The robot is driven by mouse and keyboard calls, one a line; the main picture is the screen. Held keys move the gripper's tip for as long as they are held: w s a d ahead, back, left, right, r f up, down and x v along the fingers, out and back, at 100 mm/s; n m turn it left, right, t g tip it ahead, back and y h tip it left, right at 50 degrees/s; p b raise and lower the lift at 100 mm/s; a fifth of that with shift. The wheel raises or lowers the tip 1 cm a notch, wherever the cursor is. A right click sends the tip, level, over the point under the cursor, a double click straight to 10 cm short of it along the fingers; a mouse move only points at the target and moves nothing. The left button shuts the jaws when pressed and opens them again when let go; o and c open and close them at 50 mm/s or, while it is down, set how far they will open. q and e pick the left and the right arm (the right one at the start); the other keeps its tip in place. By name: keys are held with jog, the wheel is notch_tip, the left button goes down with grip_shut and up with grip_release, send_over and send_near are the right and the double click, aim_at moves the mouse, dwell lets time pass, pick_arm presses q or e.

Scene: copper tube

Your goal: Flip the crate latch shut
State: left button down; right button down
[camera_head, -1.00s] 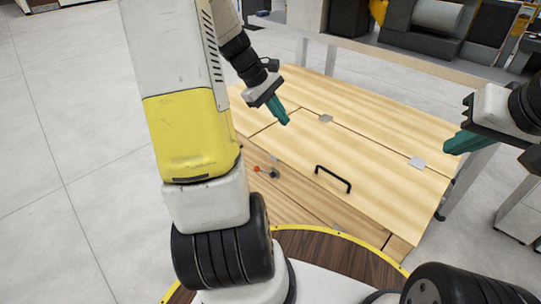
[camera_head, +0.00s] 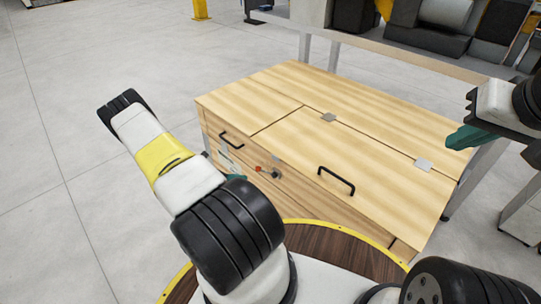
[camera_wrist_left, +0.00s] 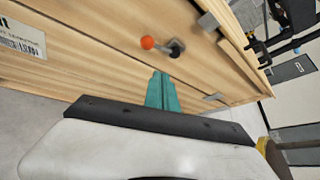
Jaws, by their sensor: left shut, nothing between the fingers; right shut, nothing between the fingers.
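The wooden crate (camera_head: 290,150) stands before me with its lid panels down. On its front face is the latch (camera_head: 276,174), a dark metal lever with a red knob (camera_head: 259,169). In the left wrist view the latch (camera_wrist_left: 175,48) shows its lever reaching left to an orange-red ball (camera_wrist_left: 148,43). My left gripper (camera_wrist_left: 160,92) has its teal fingers shut and empty, just below the latch in that view, apparently apart from it. In the head view its teal tips (camera_head: 235,178) are mostly hidden by my arm, left of the knob. My right gripper (camera_head: 470,137) is shut and empty beyond the crate's right side.
Black handles (camera_head: 337,181) and (camera_head: 231,140) sit on the lid and front area. A table with machinery (camera_head: 440,45) stands behind the crate. The floor to the left is clear.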

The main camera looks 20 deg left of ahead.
pick_arm(q)
jog(key=f, duration=0.1)
jog(key=f+n+t, duration=0.1)
jog(key=s+a+f+n, duration=0.1)
jog(key=f, duration=0.1)
jog(key=shift+s+y, duration=0.1)
jog(key=shift+y, duration=0.2)
jog(key=shift+d, duration=0.1)
jog(key=w+d, duration=0.4)
jog(key=w, duration=0.4)
jog(key=shift+w+f, duration=0.25)
jog(key=shift+w, duration=0.05)
jog(key=shift+a, duration=0.15)
